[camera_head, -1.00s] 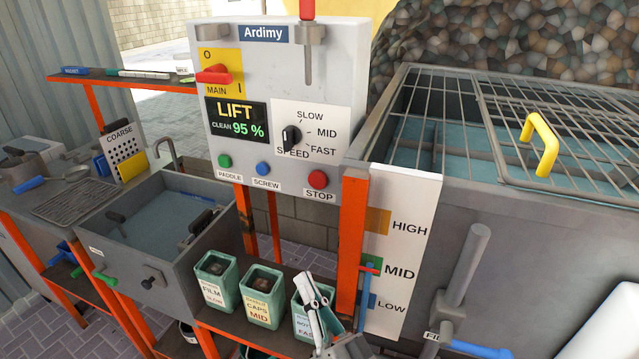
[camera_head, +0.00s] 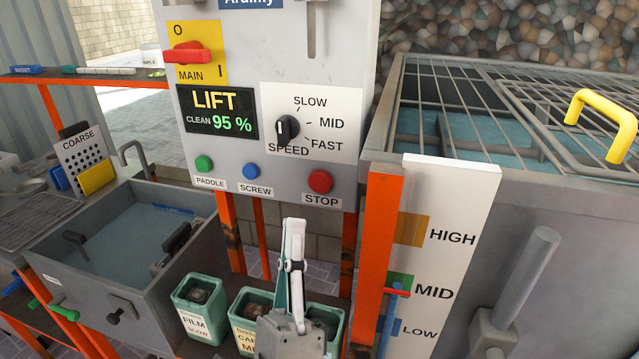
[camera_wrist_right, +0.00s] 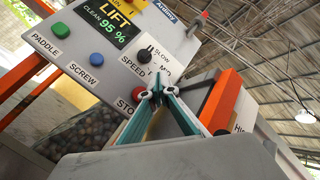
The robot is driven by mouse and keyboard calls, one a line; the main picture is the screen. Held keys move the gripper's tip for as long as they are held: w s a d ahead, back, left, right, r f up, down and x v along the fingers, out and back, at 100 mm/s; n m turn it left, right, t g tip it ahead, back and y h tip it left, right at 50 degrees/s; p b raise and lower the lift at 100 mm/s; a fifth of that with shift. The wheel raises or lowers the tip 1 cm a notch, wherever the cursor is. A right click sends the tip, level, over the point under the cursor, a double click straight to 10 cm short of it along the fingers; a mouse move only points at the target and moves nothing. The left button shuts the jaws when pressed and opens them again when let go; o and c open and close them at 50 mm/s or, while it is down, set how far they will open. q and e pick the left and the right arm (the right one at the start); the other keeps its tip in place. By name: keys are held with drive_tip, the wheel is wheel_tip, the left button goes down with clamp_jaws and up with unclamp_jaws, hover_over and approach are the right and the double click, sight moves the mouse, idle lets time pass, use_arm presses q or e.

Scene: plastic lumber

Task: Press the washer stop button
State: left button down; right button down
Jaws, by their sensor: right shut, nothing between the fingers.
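The red stop button (camera_head: 320,181) sits at the lower right of the grey control panel (camera_head: 350,60), above its STOP label. It also shows in the right wrist view (camera_wrist_right: 139,95). My right gripper (camera_head: 293,228) is shut and empty, its fingers pointing up in front of the panel. In the head view its tips are below and slightly left of the button. In the right wrist view its tips (camera_wrist_right: 157,92) appear just right of the button; I cannot tell the exact gap. My left gripper is not in view.
Green paddle (camera_head: 204,164) and blue screw (camera_head: 250,171) buttons sit left of the stop button. A speed knob (camera_head: 287,129) is above. An orange post (camera_head: 376,250) and a level board (camera_head: 450,240) stand right. Labelled bins (camera_head: 200,312) are below.

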sight(320, 182)
drive_tip(key=shift+w, duration=0.1)
drive_tip(key=w+d, duration=0.1)
drive_tip(key=w, duration=0.4)
drive_tip(key=w+d, duration=0.1)
drive_tip(key=w, duration=0.2)
drive_tip(key=shift+w+d, duration=0.15)
drive_tip(key=shift+d, duration=0.2)
idle(1.1)
idle(0.3)
